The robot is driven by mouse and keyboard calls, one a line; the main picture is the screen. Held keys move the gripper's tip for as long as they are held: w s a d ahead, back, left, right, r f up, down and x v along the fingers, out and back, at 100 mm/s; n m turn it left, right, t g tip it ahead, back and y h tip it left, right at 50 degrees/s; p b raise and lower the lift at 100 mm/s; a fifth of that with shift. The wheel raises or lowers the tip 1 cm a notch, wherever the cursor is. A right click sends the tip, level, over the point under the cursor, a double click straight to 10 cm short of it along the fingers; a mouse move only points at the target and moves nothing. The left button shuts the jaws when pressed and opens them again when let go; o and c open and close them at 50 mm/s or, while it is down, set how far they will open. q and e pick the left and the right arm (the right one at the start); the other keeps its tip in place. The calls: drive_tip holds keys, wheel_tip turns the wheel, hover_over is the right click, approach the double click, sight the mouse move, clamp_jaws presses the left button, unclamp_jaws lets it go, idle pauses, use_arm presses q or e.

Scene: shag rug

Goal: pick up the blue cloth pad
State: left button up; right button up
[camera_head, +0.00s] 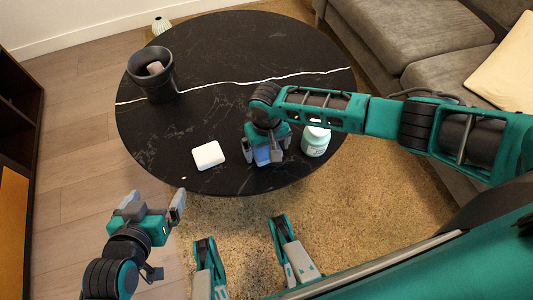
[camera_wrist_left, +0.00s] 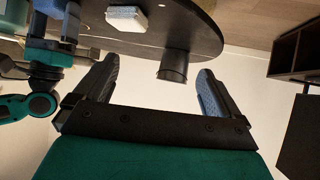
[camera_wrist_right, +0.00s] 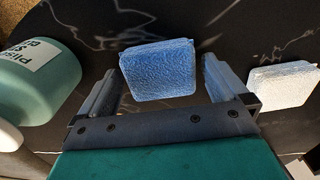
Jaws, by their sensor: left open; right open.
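The blue cloth pad (camera_wrist_right: 158,70) lies on the black table in the right wrist view, between the fingertips of my open right gripper (camera_wrist_right: 158,82). The fingers stand on either side of it, and I cannot tell whether they touch it. In the head view, the pad (camera_head: 263,156) shows partly, with my right gripper (camera_head: 266,150) over it hiding the rest. My left gripper (camera_head: 158,203) is open and empty off the table's front left edge. It also shows open in the left wrist view (camera_wrist_left: 158,85).
A white pad (camera_head: 208,155) lies left of the right gripper, and a teal-and-white labelled bottle (camera_head: 315,142) stands close on its right. A dark pot (camera_head: 152,75) stands at the table's (camera_head: 220,60) back left. A sofa (camera_head: 400,40) is at the right. The table's middle is clear.

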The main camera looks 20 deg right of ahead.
sight(267, 148)
drive_tip(key=shift+f, duration=0.35)
drive_tip(key=shift+c, duration=0.3)
drive_tip(key=c, duration=0.8)
use_arm(q)
drive_tip(key=shift+w+d+r, duration=0.15)
drive_tip(key=shift+w+r, duration=0.15)
drive_tip(key=shift+r, duration=0.15)
use_arm(e)
drive_tip(key=shift+r, duration=0.2)
use_arm(q)
wheel_tip(267, 148, up, 7)
drive_tip(key=p, duration=0.8)
drive_tip(key=shift+s+a+f, duration=0.15)
drive_tip(key=shift+s+a, duration=0.1)
use_arm(e)
wheel_tip(267, 148, up, 20)
drive_tip(key=shift+f, duration=0.15)
